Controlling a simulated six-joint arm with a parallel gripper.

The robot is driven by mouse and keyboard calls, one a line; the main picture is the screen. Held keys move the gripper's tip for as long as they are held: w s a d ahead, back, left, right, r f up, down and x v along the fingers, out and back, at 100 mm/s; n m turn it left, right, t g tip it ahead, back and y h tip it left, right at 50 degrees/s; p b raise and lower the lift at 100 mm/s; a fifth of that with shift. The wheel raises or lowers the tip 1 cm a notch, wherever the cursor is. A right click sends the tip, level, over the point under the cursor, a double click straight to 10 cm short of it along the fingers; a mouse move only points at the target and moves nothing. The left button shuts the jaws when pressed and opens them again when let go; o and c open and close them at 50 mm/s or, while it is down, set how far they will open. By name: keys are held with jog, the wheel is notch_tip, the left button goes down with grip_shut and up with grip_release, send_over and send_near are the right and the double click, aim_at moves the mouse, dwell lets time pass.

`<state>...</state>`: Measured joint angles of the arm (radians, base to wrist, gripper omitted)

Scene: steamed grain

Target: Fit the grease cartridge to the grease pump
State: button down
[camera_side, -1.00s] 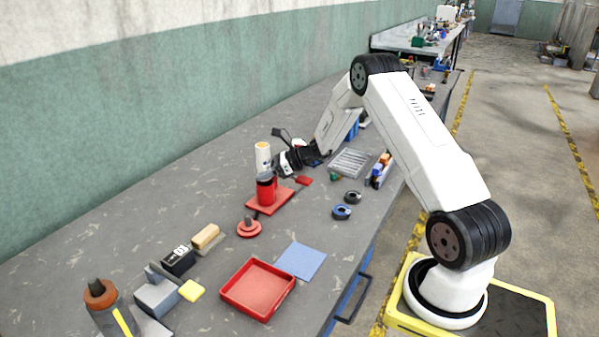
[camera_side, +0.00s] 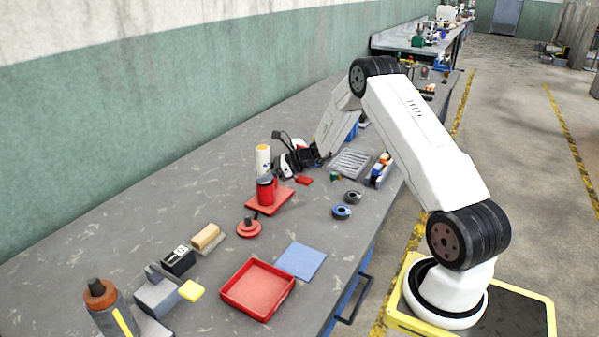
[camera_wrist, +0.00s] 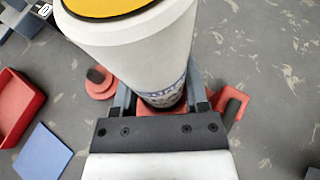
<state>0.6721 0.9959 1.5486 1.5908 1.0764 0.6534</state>
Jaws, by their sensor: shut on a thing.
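The grease cartridge is a white cylinder with a yellow-orange end (camera_side: 263,156), held upright in the side view. It fills the top middle of the wrist view (camera_wrist: 140,45), with a printed band near its lower end. My gripper (camera_side: 279,167) is shut on it, with a finger on each side in the wrist view (camera_wrist: 158,103). The grease pump (camera_side: 266,191) is a red cylinder with a dark top on a red base plate. The cartridge's lower end shows just above the pump's top; I cannot tell whether they touch. The cartridge hides most of the pump in the wrist view.
A red flanged disc (camera_side: 248,228), a red tray (camera_side: 236,290) and a blue mat (camera_side: 312,262) lie nearer the camera. Two rings (camera_side: 342,212) lie right of the pump. A grey slotted tray (camera_side: 350,163) is behind. A small vise-like block (camera_side: 158,297) stands at front left.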

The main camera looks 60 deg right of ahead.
jog(key=shift+f, duration=0.75)
dwell(1.2)
jog(key=shift+r, duration=0.35)
dwell(2.2)
jog(key=shift+f, duration=0.35)
dwell(0.4)
jog(key=shift+r, duration=0.35)
dwell(0.6)
grip_release()
jog(key=shift+v, duration=3.9)
